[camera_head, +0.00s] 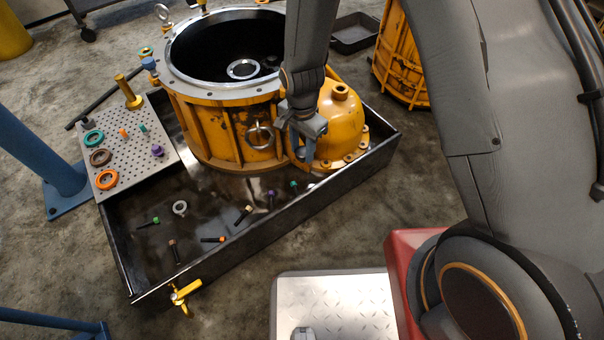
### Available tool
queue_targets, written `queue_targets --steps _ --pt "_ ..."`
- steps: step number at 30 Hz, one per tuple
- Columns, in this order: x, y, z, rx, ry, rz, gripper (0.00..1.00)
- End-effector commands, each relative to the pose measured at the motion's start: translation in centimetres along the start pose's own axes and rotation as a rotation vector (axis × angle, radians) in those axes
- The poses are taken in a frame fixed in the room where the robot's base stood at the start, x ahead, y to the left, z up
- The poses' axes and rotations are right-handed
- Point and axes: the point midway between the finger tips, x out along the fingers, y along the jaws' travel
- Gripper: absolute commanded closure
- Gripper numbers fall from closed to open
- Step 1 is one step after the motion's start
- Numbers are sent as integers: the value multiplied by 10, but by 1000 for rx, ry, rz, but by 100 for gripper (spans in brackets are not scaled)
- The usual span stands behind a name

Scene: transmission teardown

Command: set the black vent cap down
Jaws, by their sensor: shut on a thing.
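My gripper (305,150) is in front of the yellow dome-shaped cover (342,118), above the right part of the black drip tray (250,248). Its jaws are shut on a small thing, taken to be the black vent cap. The cap itself is hidden or too small to make out between the fingers. I cannot tell how far the jaws are from the tray floor or the cover.
The large yellow housing (205,125) stands in the tray. Several coloured bolts and a grey ring (180,208) lie on the tray floor. A perforated plate (130,150) with rings and pegs sits at left. A yellow valve (182,297) juts from the tray's front.

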Motion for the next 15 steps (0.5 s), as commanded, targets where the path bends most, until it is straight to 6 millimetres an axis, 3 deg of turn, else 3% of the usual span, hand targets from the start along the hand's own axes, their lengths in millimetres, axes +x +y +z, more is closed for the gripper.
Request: queue_targets --steps 1,6,15 --pt "17 0 0 0 -1 3 90" --pt "54 0 0 0 -1 3 90" --pt "78 0 0 0 0 0 90"
